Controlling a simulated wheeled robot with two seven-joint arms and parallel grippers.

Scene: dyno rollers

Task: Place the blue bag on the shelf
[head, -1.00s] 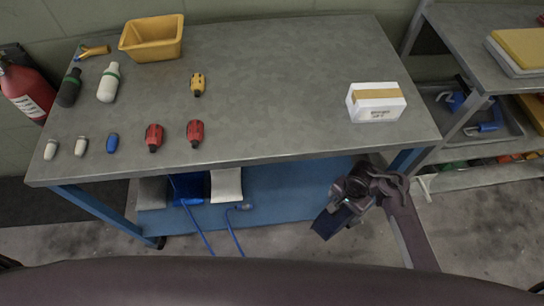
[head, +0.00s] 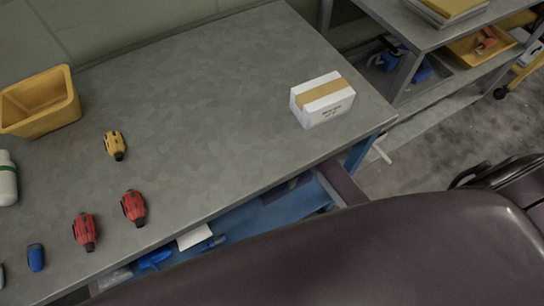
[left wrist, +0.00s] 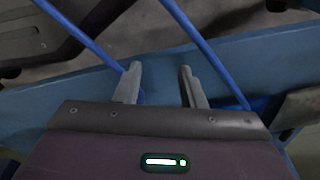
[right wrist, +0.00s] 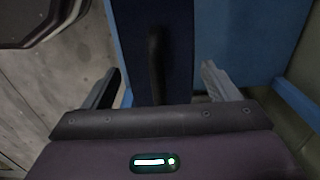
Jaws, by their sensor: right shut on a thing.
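In the right wrist view, a dark navy-blue, flat-sided thing (right wrist: 178,45) with a dark vertical strip stands between the fingers of my right gripper (right wrist: 159,75). The gripper is shut on it; I cannot tell for sure that it is the blue bag. My left gripper (left wrist: 160,82) is open and empty, near the blue shelf board (left wrist: 230,55) under the table, with thin blue rods or cords (left wrist: 208,70) beside its fingers. In the head view, neither gripper shows; my dark body hides the lower part. Blue pieces (head: 155,260) show under the table edge.
The grey table (head: 210,110) holds a white box (head: 322,100), a yellow bin (head: 40,103) and several small red, yellow and blue items. A grey shelf unit (head: 440,30) with trays stands at the right. Floor is open beside it.

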